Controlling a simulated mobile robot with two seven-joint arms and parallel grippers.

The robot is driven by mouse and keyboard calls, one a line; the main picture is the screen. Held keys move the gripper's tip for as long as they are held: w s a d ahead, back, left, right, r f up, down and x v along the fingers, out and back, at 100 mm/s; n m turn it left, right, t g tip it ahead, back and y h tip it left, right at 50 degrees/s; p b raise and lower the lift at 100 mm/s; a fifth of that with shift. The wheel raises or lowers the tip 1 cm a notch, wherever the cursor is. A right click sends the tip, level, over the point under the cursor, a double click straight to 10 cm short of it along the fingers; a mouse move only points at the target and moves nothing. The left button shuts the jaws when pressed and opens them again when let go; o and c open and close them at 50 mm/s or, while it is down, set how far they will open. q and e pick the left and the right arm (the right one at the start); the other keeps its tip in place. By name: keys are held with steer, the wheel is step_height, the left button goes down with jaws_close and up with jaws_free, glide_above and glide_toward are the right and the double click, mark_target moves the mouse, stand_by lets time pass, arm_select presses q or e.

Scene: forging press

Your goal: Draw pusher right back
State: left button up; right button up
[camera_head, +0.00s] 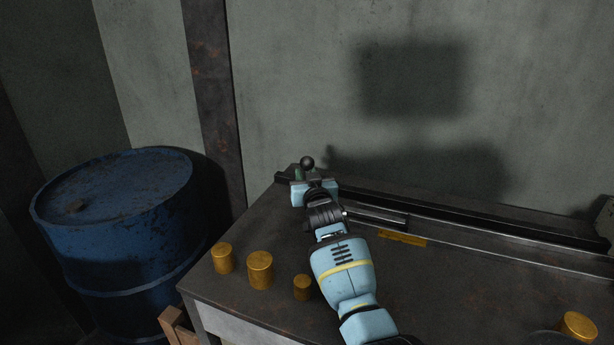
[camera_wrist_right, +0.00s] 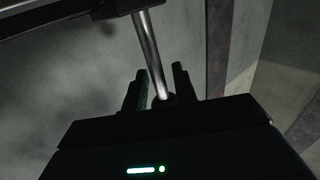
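The pusher shows as an upright handle with a black ball knob (camera_head: 307,162) at the left end of a long dark rail on the bench. My right gripper (camera_head: 306,180) is at this handle, its arm reaching in from the lower middle. In the right wrist view, the handle's bright metal rod (camera_wrist_right: 152,50) runs down between the two dark fingers of the gripper (camera_wrist_right: 158,88). The fingers stand apart, with a narrow gap showing beside the rod. The rod's lower end is dark and partly hidden by the gripper body. My left gripper is out of view.
The rail (camera_head: 480,228) runs along the back of the bench (camera_head: 440,290) near the wall. Several brass cylinders (camera_head: 260,269) stand at the front left, and another (camera_head: 577,326) at the right. A yellow strip (camera_head: 402,238) lies before the rail. A blue drum (camera_head: 125,230) stands left.

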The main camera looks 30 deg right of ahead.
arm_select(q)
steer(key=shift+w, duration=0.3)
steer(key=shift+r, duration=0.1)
arm_select(e)
steer(key=shift+s, duration=0.1)
steer(key=shift+s+a, duration=0.1)
steer(key=shift+s, duration=0.1)
arm_select(q)
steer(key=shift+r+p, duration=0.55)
steer(key=shift+p, duration=0.05)
arm_select(e)
steer(key=v, duration=0.7)
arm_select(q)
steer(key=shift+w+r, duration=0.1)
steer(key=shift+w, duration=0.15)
arm_select(e)
steer(key=shift+s, duration=0.15)
